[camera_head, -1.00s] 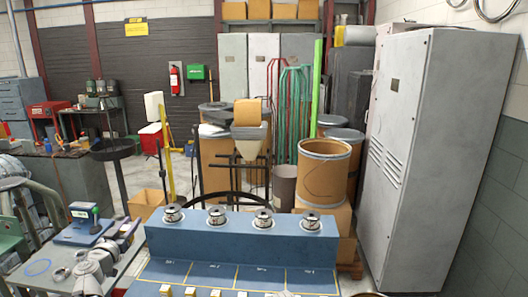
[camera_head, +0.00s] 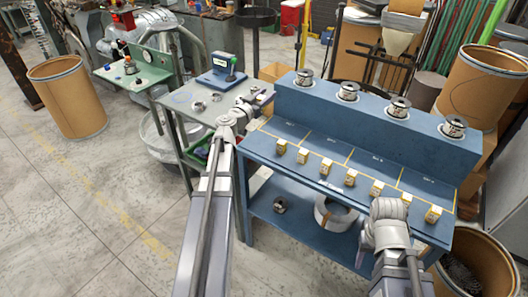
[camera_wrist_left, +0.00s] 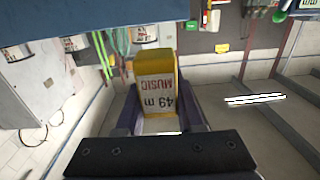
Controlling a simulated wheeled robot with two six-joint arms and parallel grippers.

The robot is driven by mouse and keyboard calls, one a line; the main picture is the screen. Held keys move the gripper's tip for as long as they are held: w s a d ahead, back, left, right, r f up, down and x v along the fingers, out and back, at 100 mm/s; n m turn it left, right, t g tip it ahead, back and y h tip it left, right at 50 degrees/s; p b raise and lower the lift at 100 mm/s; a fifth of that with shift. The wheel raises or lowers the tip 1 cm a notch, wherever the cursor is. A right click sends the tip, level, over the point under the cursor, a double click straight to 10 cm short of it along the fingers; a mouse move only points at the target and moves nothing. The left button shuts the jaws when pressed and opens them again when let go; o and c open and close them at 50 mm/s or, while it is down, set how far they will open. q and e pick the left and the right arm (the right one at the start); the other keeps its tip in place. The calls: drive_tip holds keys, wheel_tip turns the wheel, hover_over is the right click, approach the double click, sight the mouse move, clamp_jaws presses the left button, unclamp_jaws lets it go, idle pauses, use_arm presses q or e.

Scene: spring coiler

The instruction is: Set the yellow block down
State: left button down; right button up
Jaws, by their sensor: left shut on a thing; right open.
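My left gripper (camera_head: 262,97) is above the gap between the small grey table and the blue bench in the head view. In the left wrist view, its two fingers (camera_wrist_left: 157,122) are shut on a yellow block (camera_wrist_left: 155,88) with a white label reading "49 m MUSIC". I cannot make out this block clearly in the head view. Several similar small yellow blocks, such as one yellow block (camera_head: 303,155), stand in a row along the blue bench (camera_head: 330,148). My right gripper (camera_head: 366,243) is open, low at the bench's front edge; its fingertips are largely hidden by the wrist.
Several metal spools (camera_head: 348,91) stand on the bench's raised back ledge. The grey table (camera_head: 185,97) holds a blue scale (camera_head: 222,80) and small parts. A white coil (camera_head: 335,213) lies on the lower shelf. Brown drums (camera_head: 68,100) stand left and right.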

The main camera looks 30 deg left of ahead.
use_arm(q)
wheel_tip(320, 180, down, 6)
drive_tip(key=b, duration=0.4)
drive_tip(key=shift+r, duration=0.1)
use_arm(e)
wheel_tip(320, 180, down, 6)
drive_tip(key=shift+r, duration=0.1)
use_arm(q)
wheel_tip(320, 180, down, 10)
drive_tip(key=b, duration=0.9)
drive_tip(key=shift+r, duration=0.2)
use_arm(e)
wheel_tip(320, 180, down, 10)
drive_tip(key=shift+r, duration=0.2)
use_arm(q)
drive_tip(key=shift+f+b, duration=0.25)
drive_tip(key=shift+b, duration=0.25)
drive_tip(key=c, duration=0.5)
unclamp_jaws()
drive_tip(key=shift+r, duration=0.1)
use_arm(e)
drive_tip(key=shift+f, duration=0.15)
